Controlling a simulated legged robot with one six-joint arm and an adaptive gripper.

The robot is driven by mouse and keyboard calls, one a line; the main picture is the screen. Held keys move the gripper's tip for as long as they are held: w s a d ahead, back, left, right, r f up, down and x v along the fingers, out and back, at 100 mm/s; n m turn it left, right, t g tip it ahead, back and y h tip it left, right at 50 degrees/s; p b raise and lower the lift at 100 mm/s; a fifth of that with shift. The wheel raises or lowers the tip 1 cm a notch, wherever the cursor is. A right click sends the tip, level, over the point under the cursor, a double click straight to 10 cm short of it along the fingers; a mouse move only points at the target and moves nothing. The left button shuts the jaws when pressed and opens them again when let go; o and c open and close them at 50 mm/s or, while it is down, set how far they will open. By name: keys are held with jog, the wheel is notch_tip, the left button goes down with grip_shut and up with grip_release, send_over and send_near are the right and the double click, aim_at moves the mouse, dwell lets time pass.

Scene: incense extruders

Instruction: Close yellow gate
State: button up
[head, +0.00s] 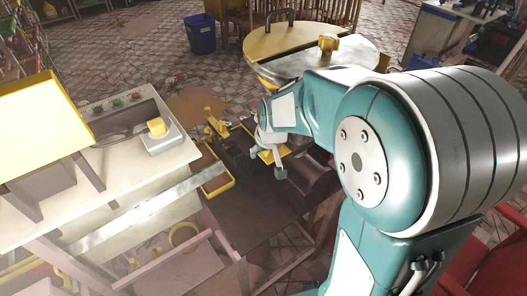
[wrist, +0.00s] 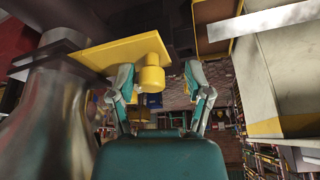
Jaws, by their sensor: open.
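The yellow gate is a flat yellow plate (wrist: 108,56) with a round yellow knob (wrist: 152,74) in the wrist view. My gripper (wrist: 158,78) is open, with one teal finger on each side of the knob; I cannot tell whether either finger touches it. In the head view my gripper (head: 281,166) is at the dark machine in the middle, and a small part of the yellow plate (head: 266,156) shows beside it. My wrist and gripper hide most of the gate there.
A cream bench (head: 130,185) with a control panel (head: 127,100) and yellow button stands left. A yellow-rimmed tray (head: 216,183) is beside the machine. A round metal vessel (head: 310,60) with a half-yellow lid is behind. A blue bin (head: 201,34) stands on the tiled floor.

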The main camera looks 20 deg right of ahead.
jog(key=v, duration=0.2)
jog(key=shift+s+r, duration=0.1)
jog(key=shift+r, duration=0.3)
jog(key=s, duration=1.2)
jog(key=shift+d, duration=0.2)
jog(key=shift+s, duration=0.1)
